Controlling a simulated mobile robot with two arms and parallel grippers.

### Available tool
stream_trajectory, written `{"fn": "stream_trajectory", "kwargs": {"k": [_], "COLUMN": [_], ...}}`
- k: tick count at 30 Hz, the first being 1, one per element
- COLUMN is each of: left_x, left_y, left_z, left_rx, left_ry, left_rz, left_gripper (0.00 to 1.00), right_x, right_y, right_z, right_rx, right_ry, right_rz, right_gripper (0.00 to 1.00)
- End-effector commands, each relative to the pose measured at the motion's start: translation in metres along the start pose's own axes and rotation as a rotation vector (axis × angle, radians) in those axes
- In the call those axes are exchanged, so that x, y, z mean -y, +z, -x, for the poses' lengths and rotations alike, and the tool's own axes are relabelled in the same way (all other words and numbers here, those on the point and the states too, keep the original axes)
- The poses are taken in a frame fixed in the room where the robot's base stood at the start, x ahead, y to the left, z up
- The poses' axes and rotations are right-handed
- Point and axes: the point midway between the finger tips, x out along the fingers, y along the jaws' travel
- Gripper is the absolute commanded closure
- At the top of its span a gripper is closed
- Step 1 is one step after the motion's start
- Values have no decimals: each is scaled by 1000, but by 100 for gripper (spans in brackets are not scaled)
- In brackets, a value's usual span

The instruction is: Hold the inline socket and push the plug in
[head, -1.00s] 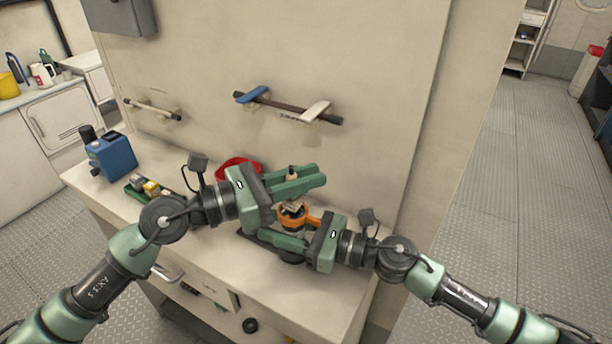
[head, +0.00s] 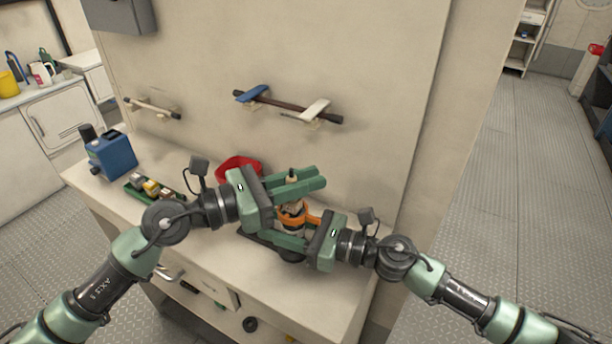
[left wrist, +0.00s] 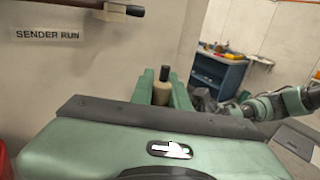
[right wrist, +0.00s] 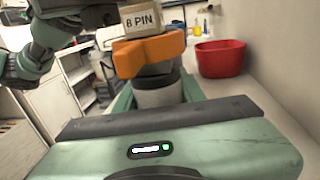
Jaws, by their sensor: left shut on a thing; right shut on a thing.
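My left gripper (head: 300,186) is shut on the plug, a beige cylinder with a black top (head: 291,174). The plug also stands upright between the jaws in the left wrist view (left wrist: 162,92). My right gripper (head: 288,240) is just below, shut on the inline socket, which has an orange collar (head: 297,216). In the right wrist view the orange collar (right wrist: 149,55) sits above a dark ring and a pale body between the jaws. A beige part marked "8 PIN" (right wrist: 142,21) stands directly over the collar, apparently touching it. The mating faces are hidden.
Both grippers are over the beige counter (head: 330,290), close to the wall. A red bowl (head: 238,168) is behind the left gripper. A green tray of small parts (head: 135,187) and a blue box (head: 112,158) stand left. Wall brackets hold a dark bar (head: 288,106).

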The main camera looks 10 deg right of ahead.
Motion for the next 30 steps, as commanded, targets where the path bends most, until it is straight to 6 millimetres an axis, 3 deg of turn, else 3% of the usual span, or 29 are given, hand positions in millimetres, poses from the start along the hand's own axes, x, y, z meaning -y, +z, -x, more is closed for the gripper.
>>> {"fn": "stream_trajectory", "kwargs": {"k": [30], "left_x": [0], "left_y": [-25], "left_z": [0], "left_rx": [1], "left_ry": [0], "left_rz": [2], "left_gripper": [100], "right_x": [0], "right_y": [0], "right_z": [0], "right_rx": [0], "right_ry": [0], "right_rz": [-1], "right_gripper": [100]}}
